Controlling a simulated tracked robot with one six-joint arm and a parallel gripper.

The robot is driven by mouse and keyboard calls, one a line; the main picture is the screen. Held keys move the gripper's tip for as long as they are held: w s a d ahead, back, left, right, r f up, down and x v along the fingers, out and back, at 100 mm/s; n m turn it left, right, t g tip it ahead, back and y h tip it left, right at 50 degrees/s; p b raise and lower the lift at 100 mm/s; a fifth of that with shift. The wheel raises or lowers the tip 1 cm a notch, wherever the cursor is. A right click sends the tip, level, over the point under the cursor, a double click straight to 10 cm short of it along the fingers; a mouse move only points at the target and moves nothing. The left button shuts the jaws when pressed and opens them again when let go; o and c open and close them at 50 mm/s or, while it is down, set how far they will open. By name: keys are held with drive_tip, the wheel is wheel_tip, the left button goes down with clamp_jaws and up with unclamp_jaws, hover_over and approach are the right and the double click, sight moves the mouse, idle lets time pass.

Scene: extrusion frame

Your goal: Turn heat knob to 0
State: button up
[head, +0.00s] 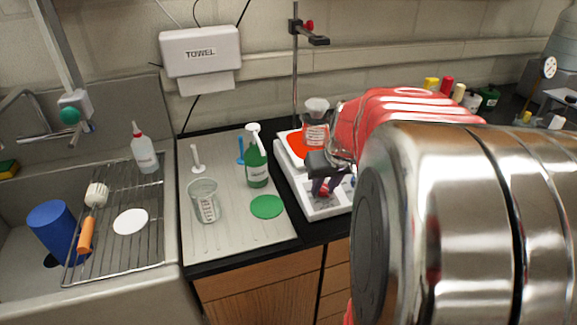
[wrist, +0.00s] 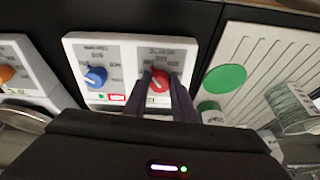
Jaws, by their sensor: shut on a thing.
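The white hot plate (head: 317,209) stands on the black counter, with an orange-red heating top (head: 296,146). In the wrist view its front panel (wrist: 125,53) carries a red knob (wrist: 160,76) and a blue knob (wrist: 95,77). I take the red one for the heat knob, but its small labels are not readable. My gripper (wrist: 160,84) is shut on the red knob, one dark finger on each side. In the head view my gripper (head: 322,186) reaches down over the panel and hides most of the knob.
A green spray bottle (head: 256,165), a glass beaker (head: 204,203) and a green disc (head: 267,206) are on the grey drain board left of the hot plate. A flask (head: 316,127) and a stand rod (head: 295,75) are behind. Another device with an orange knob (wrist: 6,73) is beside it.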

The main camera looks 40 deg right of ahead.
drive_tip(key=shift+n, duration=0.5)
drive_tip(key=n, duration=0.3)
drive_tip(key=shift+d+y, duration=0.1)
drive_tip(key=shift+y, duration=0.3)
drive_tip(key=n, duration=0.4)
drive_tip(key=shift+d+n+y, duration=0.1)
drive_tip(key=shift+n+y, duration=0.2)
drive_tip(key=n, duration=0.3)
drive_tip(key=shift+w+n+y, duration=0.1)
drive_tip(key=shift+n+y, duration=0.2)
drive_tip(key=shift+n+g+y, duration=0.3)
drive_tip(key=shift+n+g, duration=0.2)
drive_tip(key=shift+n, duration=1.5)
drive_tip(key=o, duration=1)
drive_tip(key=shift+o, duration=0.2)
